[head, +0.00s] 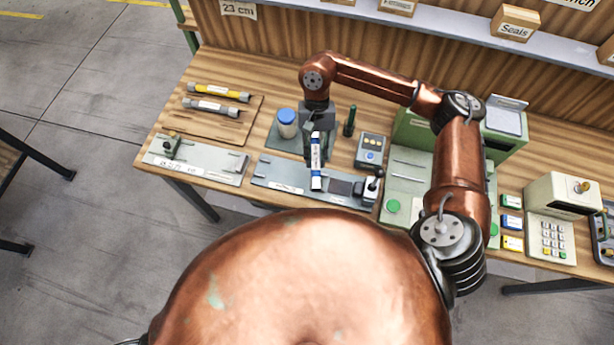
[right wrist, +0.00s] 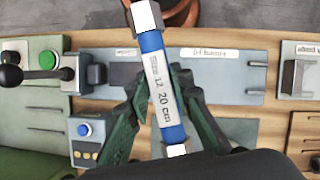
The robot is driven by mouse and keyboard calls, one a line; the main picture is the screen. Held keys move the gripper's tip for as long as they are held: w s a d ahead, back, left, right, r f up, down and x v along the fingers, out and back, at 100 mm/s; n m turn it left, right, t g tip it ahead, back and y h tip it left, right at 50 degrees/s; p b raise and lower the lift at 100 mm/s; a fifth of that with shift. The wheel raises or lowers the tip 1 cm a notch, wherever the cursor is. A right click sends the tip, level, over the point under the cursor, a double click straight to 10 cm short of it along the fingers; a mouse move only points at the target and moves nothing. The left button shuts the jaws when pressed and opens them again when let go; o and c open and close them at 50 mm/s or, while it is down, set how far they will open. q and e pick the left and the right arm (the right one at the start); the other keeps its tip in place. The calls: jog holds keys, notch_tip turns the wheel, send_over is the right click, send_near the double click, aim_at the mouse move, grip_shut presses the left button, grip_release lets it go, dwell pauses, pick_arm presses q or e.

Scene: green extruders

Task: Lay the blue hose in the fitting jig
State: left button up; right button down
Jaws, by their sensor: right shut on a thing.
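The blue hose (head: 316,180) has a white label and metal end fittings. In the right wrist view the hose (right wrist: 151,43) has a label reading "Size 12 20 cm". My right gripper (head: 315,143) is shut on it around the labelled middle; its green fingers (right wrist: 158,88) lie on both sides. The hose appears above a long grey plate (head: 278,175) with a black-handled lever at its right end, which looks like the fitting jig. The plate (right wrist: 225,80) also shows behind the hose in the wrist view. Whether they touch is unclear. My left gripper is out of view.
A yellow hose (head: 218,92) and a grey hose (head: 212,107) lie on a wooden board. Another grey fixture (head: 212,166) stands left. A blue-lidded jar (head: 287,123), a button box (head: 371,150) and a green machine (head: 406,185) stand near the plate.

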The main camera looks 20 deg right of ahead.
jog(key=s+a+m+t+y, duration=0.15)
jog(key=a+m+t, duration=0.25)
jog(key=a+m, duration=0.55)
jog(key=s+a+m+t+y, duration=0.1)
jog(key=s+a+m+t, duration=0.15)
jog(key=a+m, duration=0.7)
jog(key=m+p, duration=0.2)
send_over(294, 177)
jog(key=s, duration=0.1)
jog(key=f, duration=0.7)
jog(key=shift+s+d+f, duration=0.1)
jog(key=shift+s+f, duration=0.05)
jog(key=shift+s, duration=0.05)
jog(key=shift+w+d+f+t, duration=0.25)
jog(key=shift+d+f, duration=0.1)
jog(key=shift+f, duration=0.1)
jog(key=f, duration=0.2)
jog(key=f+p, duration=0.1)
jog(key=shift+d, duration=0.25)
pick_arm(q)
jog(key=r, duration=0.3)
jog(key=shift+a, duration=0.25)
pick_arm(e)
jog(key=shift+f, duration=0.4)
jog(key=shift+w, duration=0.1)
jog(key=c, duration=1.7)
grip_release()
